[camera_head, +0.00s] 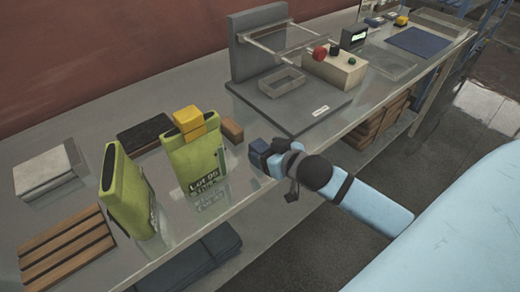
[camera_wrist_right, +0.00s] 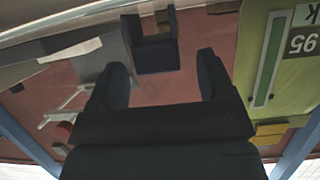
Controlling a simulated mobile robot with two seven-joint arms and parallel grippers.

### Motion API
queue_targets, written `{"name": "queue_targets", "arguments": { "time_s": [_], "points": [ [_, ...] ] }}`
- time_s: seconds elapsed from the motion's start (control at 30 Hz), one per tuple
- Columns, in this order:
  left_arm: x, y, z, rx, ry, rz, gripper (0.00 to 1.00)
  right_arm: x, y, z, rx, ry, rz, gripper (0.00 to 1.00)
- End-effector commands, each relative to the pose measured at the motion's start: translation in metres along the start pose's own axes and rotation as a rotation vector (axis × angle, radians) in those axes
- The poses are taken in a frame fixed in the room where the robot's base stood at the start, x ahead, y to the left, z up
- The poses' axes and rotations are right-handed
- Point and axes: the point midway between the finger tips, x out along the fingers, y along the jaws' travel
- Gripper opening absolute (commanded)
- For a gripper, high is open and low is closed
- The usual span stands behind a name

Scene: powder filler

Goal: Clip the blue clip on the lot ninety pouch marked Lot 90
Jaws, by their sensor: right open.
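The blue clip (camera_wrist_right: 156,54) lies just ahead of my right gripper's fingers in the right wrist view, between their lines. In the head view the blue clip (camera_head: 259,145) shows at the fingertips. My right gripper (camera_head: 264,158) is open; its two dark fingers (camera_wrist_right: 162,82) are apart with nothing gripped. A green pouch (camera_head: 193,162) stands left of the gripper, with a yellow clip (camera_head: 189,120) on its top; its label ends in 95 in the wrist view (camera_wrist_right: 302,44). Another green pouch (camera_head: 124,190) stands further left, its label turned away and unreadable. My left gripper is out of view.
A brown block (camera_head: 232,131) sits between the yellow-clipped pouch and the gripper. A slatted wooden rack (camera_head: 65,250), a dark pad (camera_head: 145,133) and a pale box (camera_head: 45,171) are at left. The grey filler machine (camera_head: 300,108) stands behind the gripper.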

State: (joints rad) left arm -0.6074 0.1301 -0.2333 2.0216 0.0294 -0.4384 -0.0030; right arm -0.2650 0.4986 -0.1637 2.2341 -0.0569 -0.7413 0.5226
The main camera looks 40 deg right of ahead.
Motion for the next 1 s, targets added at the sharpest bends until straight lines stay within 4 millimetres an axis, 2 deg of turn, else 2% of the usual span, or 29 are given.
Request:
{"name": "queue_targets", "arguments": {
  "time_s": [0.1,0.2,0.5,0.73,1.0],
  "points": [
    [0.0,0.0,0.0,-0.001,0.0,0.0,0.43,0.019,0.002,0.002,0.0,0.0,0.001,0.74],
    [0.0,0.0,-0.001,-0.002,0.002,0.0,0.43,0.03,0.001,0.002,0.0,0.0,0.0,0.74],
    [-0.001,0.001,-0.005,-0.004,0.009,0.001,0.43,0.035,0.001,0.003,0.0,-0.001,0.0,0.74],
    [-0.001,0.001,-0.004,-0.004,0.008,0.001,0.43,0.035,0.001,0.003,0.0,-0.001,0.0,0.22],
    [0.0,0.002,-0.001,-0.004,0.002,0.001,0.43,0.034,0.001,0.002,0.0,-0.001,0.0,0.22]
  ]
}}
